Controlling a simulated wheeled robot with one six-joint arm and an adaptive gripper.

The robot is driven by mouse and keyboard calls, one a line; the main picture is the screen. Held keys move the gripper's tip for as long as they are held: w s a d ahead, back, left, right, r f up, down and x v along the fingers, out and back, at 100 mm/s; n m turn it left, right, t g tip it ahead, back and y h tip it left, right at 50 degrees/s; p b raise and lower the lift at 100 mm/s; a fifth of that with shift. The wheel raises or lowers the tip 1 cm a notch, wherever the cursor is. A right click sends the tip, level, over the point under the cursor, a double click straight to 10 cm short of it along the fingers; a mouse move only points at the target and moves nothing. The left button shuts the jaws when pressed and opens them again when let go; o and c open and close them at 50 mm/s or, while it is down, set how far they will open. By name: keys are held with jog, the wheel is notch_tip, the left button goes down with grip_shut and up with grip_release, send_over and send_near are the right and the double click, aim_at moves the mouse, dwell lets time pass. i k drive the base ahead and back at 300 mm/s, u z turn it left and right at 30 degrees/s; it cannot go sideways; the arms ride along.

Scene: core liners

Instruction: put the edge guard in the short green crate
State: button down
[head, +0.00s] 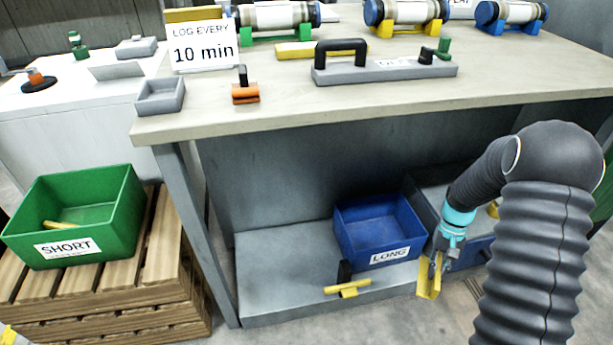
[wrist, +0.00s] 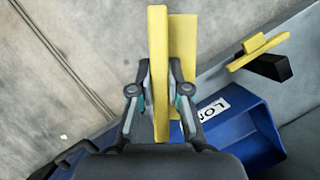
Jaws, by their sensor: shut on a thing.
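My gripper (head: 437,262) is shut on a yellow angled edge guard (head: 429,280), which hangs from the fingers in front of the lower shelf. In the wrist view the edge guard (wrist: 158,70) stands between the two fingers (wrist: 160,95) and extends beyond them. The short green crate (head: 110,222), labelled SHORT, sits on a wooden pallet at the far left. A yellow piece (head: 62,225) lies inside it. My gripper is far to the right of this crate.
A blue crate (head: 345,235) labelled LONG stands on the lower shelf (head: 275,295). A yellow piece with a black handle (head: 347,289) lies in front of it. The workbench top (head: 290,105) overhangs, and its leg (head: 195,230) stands between the pallet (head: 165,270) and shelf.

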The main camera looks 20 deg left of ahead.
aim_at(83, 215)
jog(key=u, duration=1.15)
jog(key=k, duration=0.5)
jog(key=u, duration=1.05)
jog(key=i, duration=0.45)
